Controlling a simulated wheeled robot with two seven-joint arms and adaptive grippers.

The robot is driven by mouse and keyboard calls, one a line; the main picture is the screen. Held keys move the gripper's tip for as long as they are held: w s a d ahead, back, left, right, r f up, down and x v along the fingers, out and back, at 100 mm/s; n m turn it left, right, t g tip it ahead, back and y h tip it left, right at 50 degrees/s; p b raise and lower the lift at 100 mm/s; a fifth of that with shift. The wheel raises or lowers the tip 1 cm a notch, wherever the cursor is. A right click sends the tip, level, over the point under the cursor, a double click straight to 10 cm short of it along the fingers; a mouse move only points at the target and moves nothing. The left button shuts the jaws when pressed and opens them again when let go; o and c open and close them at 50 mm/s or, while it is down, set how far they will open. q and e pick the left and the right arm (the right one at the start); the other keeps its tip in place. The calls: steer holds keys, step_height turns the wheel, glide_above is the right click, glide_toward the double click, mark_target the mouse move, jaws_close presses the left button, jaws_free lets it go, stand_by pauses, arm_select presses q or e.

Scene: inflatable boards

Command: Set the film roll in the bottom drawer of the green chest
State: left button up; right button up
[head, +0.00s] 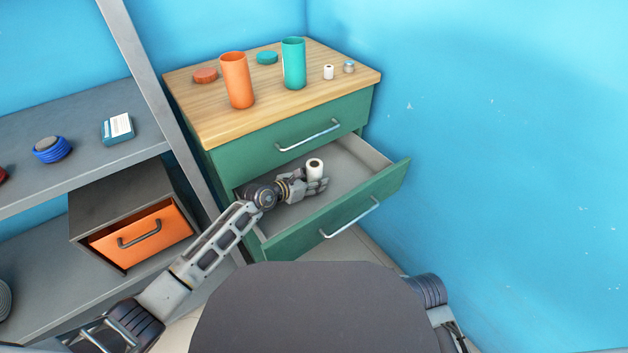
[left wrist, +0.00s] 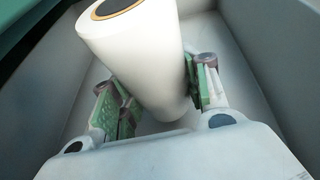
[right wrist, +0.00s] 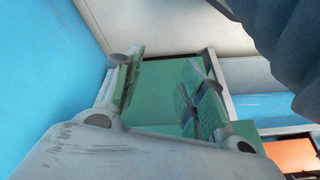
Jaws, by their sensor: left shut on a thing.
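The film roll (head: 315,169) is a white cylinder with a dark core and a tan ring on its end. It also shows large in the left wrist view (left wrist: 140,55), slightly tilted between the fingers. My left gripper (head: 312,186) is shut on it, inside the open bottom drawer (head: 348,206) of the green chest (head: 285,135). Whether the roll touches the drawer floor I cannot tell. My right gripper (right wrist: 160,85) shows in the right wrist view with its fingers apart and nothing between them. The green chest's side appears behind it.
The chest's wooden top (head: 210,116) holds an orange cylinder (head: 237,80), a teal cylinder (head: 293,63), lids and small items. A grey shelf (head: 75,150) with an orange-drawer box (head: 145,237) stands left. A blue wall (head: 500,150) is right. The drawer floor right of the roll is bare.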

mark_target(308, 182)
arm_select(q)
steer(key=shift+f, duration=0.5)
arm_select(e)
steer(key=shift+w+a+f, duration=0.15)
steer(key=shift+w+f, duration=0.05)
steer(key=shift+f, duration=0.1)
arm_select(q)
steer(key=shift+f, duration=0.1)
steer(key=o, duration=1.1)
steer(key=shift+s+f, duration=0.1)
steer(key=shift+f, duration=0.05)
steer(key=shift+o, duration=0.2)
steer(key=shift+r, duration=0.6)
steer(key=p+v, duration=0.2)
steer(key=v, duration=0.3)
steer(key=shift+s+a+r, duration=0.15)
steer(key=shift+a+r, duration=0.15)
steer(key=p+v, duration=0.1)
steer(key=v, duration=0.5)
steer(key=shift+p, duration=0.35)
arm_select(e)
steer(key=shift+s+d+r+g+h, duration=0.25)
steer(key=shift+s+d+r+g, duration=0.1)
steer(key=shift+d+r, duration=0.3)
steer(key=shift+s+d+r+g+h, duration=0.3)
steer(key=shift+d+r, duration=0.1)
steer(key=shift+r, duration=0.45)
